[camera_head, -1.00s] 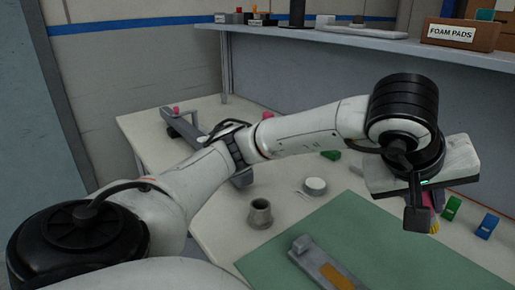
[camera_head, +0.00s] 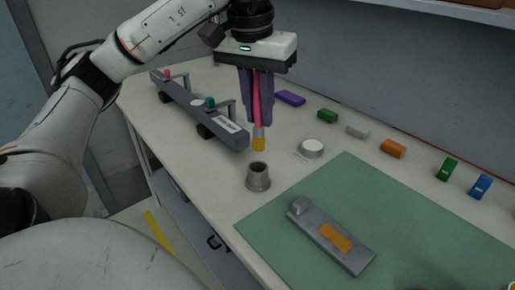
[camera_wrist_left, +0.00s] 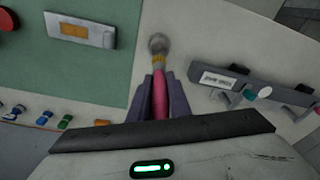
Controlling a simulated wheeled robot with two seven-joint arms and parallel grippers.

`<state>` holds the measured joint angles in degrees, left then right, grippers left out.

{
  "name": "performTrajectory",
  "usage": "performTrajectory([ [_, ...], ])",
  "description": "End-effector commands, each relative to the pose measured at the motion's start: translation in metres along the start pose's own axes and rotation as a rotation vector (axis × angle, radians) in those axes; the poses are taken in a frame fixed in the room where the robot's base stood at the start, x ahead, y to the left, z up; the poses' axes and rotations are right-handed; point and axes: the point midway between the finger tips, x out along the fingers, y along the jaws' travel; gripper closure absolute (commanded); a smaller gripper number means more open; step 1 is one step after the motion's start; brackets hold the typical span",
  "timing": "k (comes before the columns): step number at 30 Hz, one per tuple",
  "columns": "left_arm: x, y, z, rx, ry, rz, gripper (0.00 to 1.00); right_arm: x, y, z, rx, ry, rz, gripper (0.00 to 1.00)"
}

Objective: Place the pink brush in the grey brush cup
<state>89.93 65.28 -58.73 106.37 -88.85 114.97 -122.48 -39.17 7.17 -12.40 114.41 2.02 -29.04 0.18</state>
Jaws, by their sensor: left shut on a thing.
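The pink brush (camera_head: 257,102) is held upright, bristles down, in my left gripper (camera_head: 257,112). Its grey ferrule and yellow bristles stick out below the fingers. The grey brush cup (camera_head: 258,178) stands on the table just below the bristle tips, with a visible gap in the head view. In the left wrist view the brush (camera_wrist_left: 160,98) lies between the two purple fingers, and its yellow tip overlaps the line of sight to the cup (camera_wrist_left: 158,42). The inside of the cup is mostly hidden. My right gripper is not in view.
A grey rail fixture (camera_head: 190,105) with teal and pink knobs stands left of the cup. A white round container (camera_head: 312,147) is to its right. A green mat (camera_head: 400,225) carries a grey block with an orange patch (camera_head: 335,238). Several coloured blocks line the back.

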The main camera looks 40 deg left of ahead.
Motion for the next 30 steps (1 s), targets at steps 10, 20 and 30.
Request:
performTrajectory([
  [10,0.049,-0.002,0.009,0.006,-0.004,-0.006,1.0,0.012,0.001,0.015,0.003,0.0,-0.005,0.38],
  [20,0.091,-0.002,0.015,0.005,-0.002,-0.006,1.0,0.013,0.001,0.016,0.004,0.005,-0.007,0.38],
  [30,0.095,-0.001,0.015,0.005,-0.002,-0.005,1.0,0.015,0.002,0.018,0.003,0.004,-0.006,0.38],
])
